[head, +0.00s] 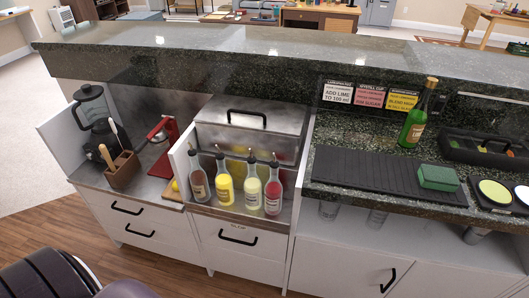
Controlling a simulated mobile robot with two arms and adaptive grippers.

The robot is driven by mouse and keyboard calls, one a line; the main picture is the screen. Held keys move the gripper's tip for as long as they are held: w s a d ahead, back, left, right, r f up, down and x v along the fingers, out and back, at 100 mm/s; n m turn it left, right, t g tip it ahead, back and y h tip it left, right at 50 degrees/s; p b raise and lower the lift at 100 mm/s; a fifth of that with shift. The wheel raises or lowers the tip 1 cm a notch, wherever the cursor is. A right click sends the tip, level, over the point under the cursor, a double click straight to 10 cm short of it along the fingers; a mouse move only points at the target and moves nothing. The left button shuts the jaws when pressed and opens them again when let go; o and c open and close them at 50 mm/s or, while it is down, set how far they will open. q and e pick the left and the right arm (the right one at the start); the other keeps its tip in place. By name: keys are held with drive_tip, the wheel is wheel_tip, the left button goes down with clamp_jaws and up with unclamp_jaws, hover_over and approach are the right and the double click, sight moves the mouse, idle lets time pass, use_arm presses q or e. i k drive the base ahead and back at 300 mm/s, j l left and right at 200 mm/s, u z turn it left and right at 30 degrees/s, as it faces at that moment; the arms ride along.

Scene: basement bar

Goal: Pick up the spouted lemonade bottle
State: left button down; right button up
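Several spouted bottles stand upright in a row in front of a lidded steel bin. From left they are a brownish clear bottle (198,182), a bright yellow bottle (224,184), a pale yellow bottle (253,187) and a red bottle (273,190). All have dark pour spouts. Their labels are too small to read, so I cannot tell for certain which of the two yellow ones is lemonade. Neither of my grippers is in view, and nothing touches the bottles.
A blender (93,115), wooden utensil holder (122,170) and red press (170,135) stand left. A green bottle (413,128), black mat (360,172) and green sponge (437,177) are right.

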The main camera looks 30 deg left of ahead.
sight(252, 185)
drive_tip(key=u, duration=1.05)
